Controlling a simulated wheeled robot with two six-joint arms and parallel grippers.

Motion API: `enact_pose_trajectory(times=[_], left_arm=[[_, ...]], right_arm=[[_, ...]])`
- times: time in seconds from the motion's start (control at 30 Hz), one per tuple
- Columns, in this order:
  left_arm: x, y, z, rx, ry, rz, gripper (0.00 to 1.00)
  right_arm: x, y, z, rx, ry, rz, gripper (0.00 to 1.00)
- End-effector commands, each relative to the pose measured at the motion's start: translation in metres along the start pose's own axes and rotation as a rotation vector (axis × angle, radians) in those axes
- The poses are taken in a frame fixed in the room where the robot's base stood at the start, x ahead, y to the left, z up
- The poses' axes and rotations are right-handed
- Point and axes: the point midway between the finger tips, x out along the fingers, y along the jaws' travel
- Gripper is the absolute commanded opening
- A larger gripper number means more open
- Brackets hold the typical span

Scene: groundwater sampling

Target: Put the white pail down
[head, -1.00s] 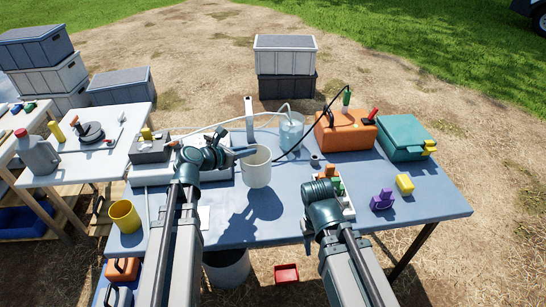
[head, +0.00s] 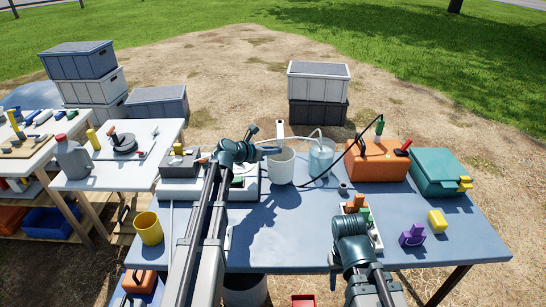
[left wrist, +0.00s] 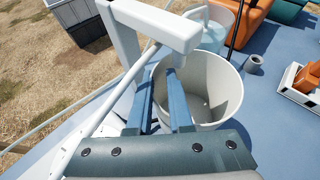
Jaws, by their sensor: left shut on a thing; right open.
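The white pail (head: 281,168) is at the back middle of the blue table in the head view, upright, left of a clear bluish container. My left gripper (head: 268,150) is shut on the pail's rim at its left side. In the left wrist view, its two blue fingers (left wrist: 163,98) reach to the near rim of the empty-looking pail (left wrist: 222,92). Whether the pail's base touches the table is hidden. My right gripper (head: 350,228) is at the front right of the table, open; its fingers are mostly hidden by its own wrist.
A white post with an overhanging arm (left wrist: 150,25) stands close to the pail and my left fingers. The clear container (head: 321,157) is just right of the pail. An orange case (head: 375,160) and teal case (head: 437,175) stand further right. The front middle table is clear.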

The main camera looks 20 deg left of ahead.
Motion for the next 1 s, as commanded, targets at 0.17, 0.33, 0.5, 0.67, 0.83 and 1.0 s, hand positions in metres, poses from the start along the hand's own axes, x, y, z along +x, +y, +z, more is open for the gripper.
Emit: enact_pose_trajectory(times=[0.17, 0.33, 0.5, 0.67, 0.83, 1.0], left_arm=[[0.016, 0.018, 0.005, 0.000, 0.000, 0.000, 0.00], [0.016, 0.017, 0.003, 0.000, 0.000, -0.001, 0.00], [0.023, 0.017, -0.013, 0.000, 0.000, -0.001, 0.00], [0.030, 0.018, -0.029, 0.000, 0.000, -0.001, 0.00], [0.030, 0.018, -0.027, 0.000, 0.000, -0.001, 0.00], [0.030, 0.018, -0.028, 0.000, 0.000, -0.001, 0.00]], right_arm=[[0.002, 0.000, 0.000, 0.000, 0.000, 0.000, 0.50], [0.005, -0.001, 0.000, 0.000, 0.000, 0.000, 0.50], [0.022, -0.002, -0.001, 0.000, 0.000, 0.000, 0.50], [0.039, -0.004, -0.002, 0.000, 0.000, 0.000, 0.50], [0.037, -0.004, -0.002, 0.000, 0.000, 0.000, 0.50], [0.038, -0.004, -0.002, 0.000, 0.000, 0.000, 0.50]])
